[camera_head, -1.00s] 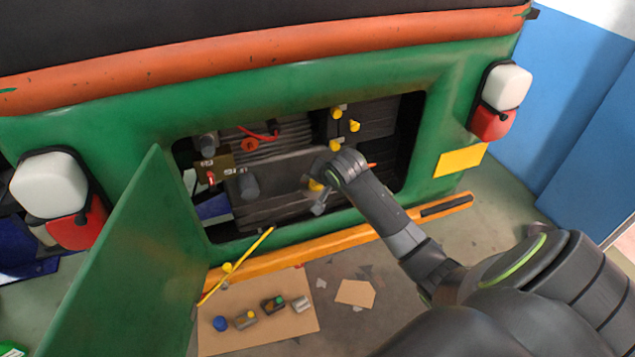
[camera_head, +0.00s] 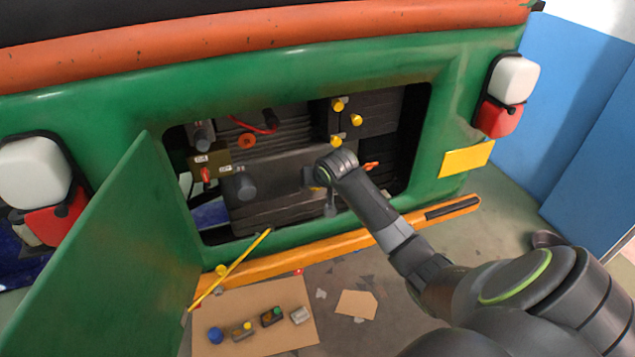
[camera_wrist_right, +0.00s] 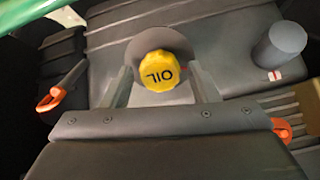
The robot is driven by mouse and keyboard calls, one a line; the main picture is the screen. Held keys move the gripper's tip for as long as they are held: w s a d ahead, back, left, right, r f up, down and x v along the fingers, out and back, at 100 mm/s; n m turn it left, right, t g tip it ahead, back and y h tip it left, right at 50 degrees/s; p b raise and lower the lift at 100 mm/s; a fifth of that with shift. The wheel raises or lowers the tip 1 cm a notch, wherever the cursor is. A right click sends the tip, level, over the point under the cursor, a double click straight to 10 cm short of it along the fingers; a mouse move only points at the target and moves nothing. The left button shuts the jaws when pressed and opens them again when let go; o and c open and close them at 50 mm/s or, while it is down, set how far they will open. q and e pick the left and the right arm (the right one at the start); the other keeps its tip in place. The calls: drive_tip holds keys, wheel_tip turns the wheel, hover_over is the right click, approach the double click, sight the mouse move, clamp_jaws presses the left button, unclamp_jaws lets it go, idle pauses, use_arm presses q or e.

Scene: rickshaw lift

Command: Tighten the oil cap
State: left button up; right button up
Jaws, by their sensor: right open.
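The oil cap (camera_wrist_right: 159,71) is yellow and marked OIL, seated on a dark round collar (camera_wrist_right: 157,42) on the engine in the right wrist view. My right gripper (camera_wrist_right: 163,75) is open, with one finger on each side of the cap and small gaps visible. In the head view my right arm reaches into the open engine bay, and the right gripper (camera_head: 320,195) is mostly behind the wrist. The cap is mostly hidden there. My left gripper is not in view.
The green hatch door (camera_head: 105,245) stands open at left. A yellow rod (camera_head: 232,268) leans by the orange bumper (camera_head: 275,265). Several small parts lie on cardboard (camera_head: 290,338).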

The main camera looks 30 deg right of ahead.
drive_tip(key=n+p, duration=0.2)
drive_tip(key=n, duration=0.2)
drive_tip(key=shift+r, duration=0.15)
drive_tip(key=n+p, duration=0.1)
drive_tip(key=n, duration=0.3)
drive_tip(key=shift+p, duration=0.3)
drive_tip(key=shift+f, duration=0.2)
drive_tip(key=c, duration=0.8)
drive_tip(key=shift+r+m+p, duration=0.15)
drive_tip(key=shift+m+p, duration=0.35)
drive_tip(key=shift+p, duration=0.05)
drive_tip(key=shift+m+p, duration=0.6)
drive_tip(key=shift+m, duration=0.9)
